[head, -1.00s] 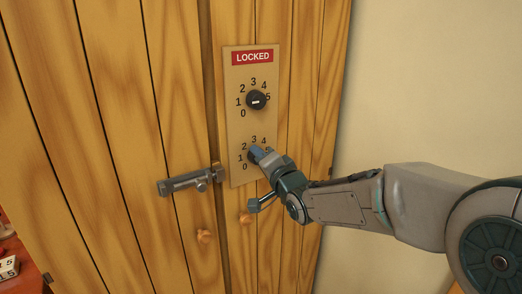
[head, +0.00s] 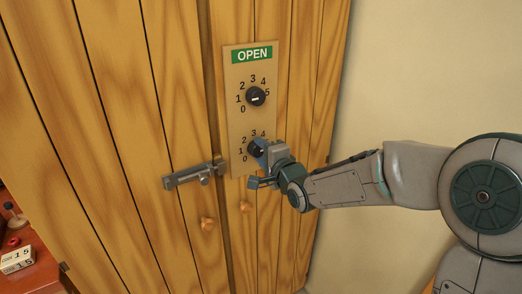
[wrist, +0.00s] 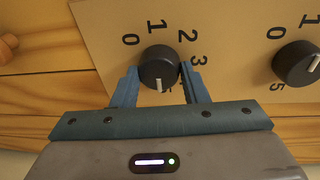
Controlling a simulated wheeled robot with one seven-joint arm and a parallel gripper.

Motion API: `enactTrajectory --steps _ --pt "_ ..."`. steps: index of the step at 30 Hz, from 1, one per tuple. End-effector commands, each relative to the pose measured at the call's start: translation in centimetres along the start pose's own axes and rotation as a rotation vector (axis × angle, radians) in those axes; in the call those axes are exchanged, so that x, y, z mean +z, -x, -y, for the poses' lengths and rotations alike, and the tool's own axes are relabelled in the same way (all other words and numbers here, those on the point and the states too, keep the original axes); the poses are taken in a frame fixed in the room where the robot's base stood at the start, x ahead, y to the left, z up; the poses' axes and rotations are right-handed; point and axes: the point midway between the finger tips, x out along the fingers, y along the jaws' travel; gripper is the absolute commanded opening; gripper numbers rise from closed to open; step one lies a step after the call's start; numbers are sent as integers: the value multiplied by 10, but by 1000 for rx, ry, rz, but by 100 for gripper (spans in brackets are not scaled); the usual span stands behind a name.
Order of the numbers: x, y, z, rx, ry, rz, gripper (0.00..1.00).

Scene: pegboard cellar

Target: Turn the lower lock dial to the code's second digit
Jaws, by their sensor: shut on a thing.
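The lower lock dial (wrist: 158,68), a round black knob with a white mark, sits between the two blue fingers of my gripper (wrist: 160,88) in the wrist view. The gripper is shut on it. The mark points toward the bottom of that view; the digit it meets is partly covered by my gripper. In the head view my gripper (head: 262,150) reaches the lower dial from the right and hides some of its digits. The upper dial (head: 256,97) is free above it. The sign (head: 252,55) at the panel's top is green and reads OPEN.
A metal bolt latch (head: 192,175) crosses the wooden doors left of the panel. Wooden knobs (head: 207,224) sit below. A white block (head: 17,260) showing 1 and 5 rests on a red surface at lower left. Bare wall lies right.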

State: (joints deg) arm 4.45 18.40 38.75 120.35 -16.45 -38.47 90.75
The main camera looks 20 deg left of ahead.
Motion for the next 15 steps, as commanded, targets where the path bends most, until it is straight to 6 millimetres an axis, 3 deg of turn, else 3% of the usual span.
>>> enactTrajectory --steps 9,10,11,12,15 --pt "-1 0 -1 1 -3 -2 17" --pt "-1 0 -1 1 -3 -2 48" --pt "-1 0 -1 1 -3 -2 57" --pt "-1 0 -1 1 -3 -2 62" --pt "0 0 0 1 -2 -1 62"
